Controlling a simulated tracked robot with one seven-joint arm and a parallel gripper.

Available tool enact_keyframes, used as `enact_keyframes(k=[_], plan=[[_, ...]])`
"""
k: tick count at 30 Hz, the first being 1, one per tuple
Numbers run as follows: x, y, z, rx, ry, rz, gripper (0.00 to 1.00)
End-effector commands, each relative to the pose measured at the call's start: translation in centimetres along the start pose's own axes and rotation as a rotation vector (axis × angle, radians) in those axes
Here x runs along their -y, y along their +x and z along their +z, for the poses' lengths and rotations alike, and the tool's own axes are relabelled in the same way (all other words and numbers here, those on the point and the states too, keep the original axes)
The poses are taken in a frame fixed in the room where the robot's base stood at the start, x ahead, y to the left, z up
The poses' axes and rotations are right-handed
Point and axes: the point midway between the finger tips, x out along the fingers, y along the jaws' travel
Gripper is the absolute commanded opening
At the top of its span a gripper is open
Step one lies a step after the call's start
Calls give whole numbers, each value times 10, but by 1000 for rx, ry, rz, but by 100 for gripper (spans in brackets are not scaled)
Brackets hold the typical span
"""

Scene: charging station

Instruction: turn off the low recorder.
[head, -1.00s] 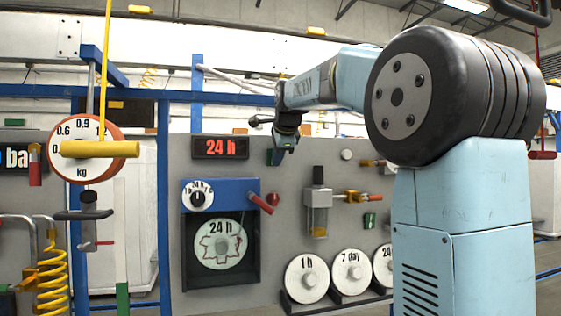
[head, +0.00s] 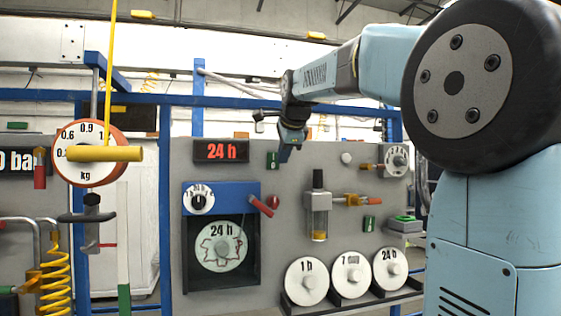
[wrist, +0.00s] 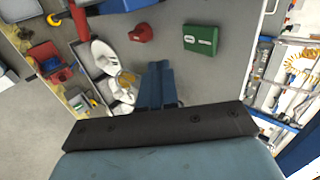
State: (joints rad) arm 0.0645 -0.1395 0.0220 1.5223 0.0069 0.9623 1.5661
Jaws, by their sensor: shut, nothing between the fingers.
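The chart recorder (head: 221,274) is mounted low on the grey panel in the head view. It has a blue top with a white knob dial (head: 199,198) and an open dark case holding a round 24 h chart (head: 221,246). I cannot tell which part switches the recorder off.
Spare chart discs (head: 306,281) stand on a rack at lower right. A hanging scale (head: 88,168) and yellow coiled hose (head: 56,262) are left. A green box (wrist: 200,40) shows in the wrist view.

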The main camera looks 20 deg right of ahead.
Motion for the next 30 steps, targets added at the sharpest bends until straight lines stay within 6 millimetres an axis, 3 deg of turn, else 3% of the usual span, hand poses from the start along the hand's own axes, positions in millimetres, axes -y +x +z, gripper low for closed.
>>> enact_keyframes(k=[6,12,30], plan=[[-8,-39,-2,-2,2,-3,0],[-13,-57,-2,-2,2,-2,0],[-14,-61,-2,-2,2,-1,0]])
